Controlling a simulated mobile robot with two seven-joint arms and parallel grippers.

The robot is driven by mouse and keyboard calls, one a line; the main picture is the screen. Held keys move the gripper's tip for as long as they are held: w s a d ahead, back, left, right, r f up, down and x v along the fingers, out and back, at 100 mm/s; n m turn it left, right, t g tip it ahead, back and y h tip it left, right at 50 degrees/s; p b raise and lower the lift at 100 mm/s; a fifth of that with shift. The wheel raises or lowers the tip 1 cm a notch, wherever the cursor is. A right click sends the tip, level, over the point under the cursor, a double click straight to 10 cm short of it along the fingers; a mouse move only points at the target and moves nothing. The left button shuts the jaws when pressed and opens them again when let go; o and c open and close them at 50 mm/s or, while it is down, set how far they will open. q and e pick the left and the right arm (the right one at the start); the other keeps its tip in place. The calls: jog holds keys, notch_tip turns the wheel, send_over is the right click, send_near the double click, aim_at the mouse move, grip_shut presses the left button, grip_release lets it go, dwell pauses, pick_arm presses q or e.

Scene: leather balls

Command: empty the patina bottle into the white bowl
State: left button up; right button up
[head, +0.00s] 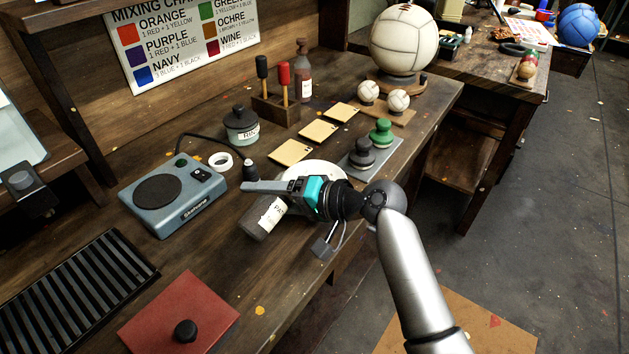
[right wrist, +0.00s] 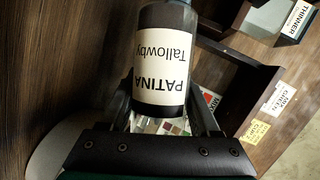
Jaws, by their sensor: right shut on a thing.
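My right gripper (head: 250,188) reaches in from the right in the head view and is shut on the patina bottle (head: 260,222). The bottle is dark with a white label, and it lies well over to one side above the table's front part. In the right wrist view the bottle (right wrist: 160,110) sits between the fingers, its "PATINA Tallowby" label upside down. I cannot make out its mouth. The white bowl (head: 318,167) is on the table just behind the gripper, which hides its near part. My left gripper is not in view.
A blue-grey hot plate (head: 178,205) stands left of the bottle, with a white tape roll (head: 220,160) behind it. A grey tray (head: 366,156) with dark and green knobbed pieces is right of the bowl. A red slab (head: 178,315) lies front left. Tan cards (head: 290,152) lie behind.

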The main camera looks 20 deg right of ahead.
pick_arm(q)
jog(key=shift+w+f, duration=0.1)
pick_arm(e)
jog(key=shift+w+d+r, duration=0.1)
jog(key=shift+r, duration=0.1)
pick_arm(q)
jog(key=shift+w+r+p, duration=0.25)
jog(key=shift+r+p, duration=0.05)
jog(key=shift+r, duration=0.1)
pick_arm(e)
jog(key=shift+d+r, duration=0.1)
jog(key=shift+r, duration=0.05)
jog(key=shift+w+d+r+m+y+p, duration=0.2)
jog(key=shift+r+m+y+p, duration=0.1)
jog(key=shift+r+m+p, duration=0.15)
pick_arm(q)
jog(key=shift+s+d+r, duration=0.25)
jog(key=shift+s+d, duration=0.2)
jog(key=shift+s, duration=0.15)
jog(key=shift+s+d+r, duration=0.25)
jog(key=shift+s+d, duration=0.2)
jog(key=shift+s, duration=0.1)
pick_arm(e)
jog(key=shift+d+r, duration=0.1)
jog(key=shift+w+r+m, duration=0.1)
jog(key=shift+m, duration=0.15)
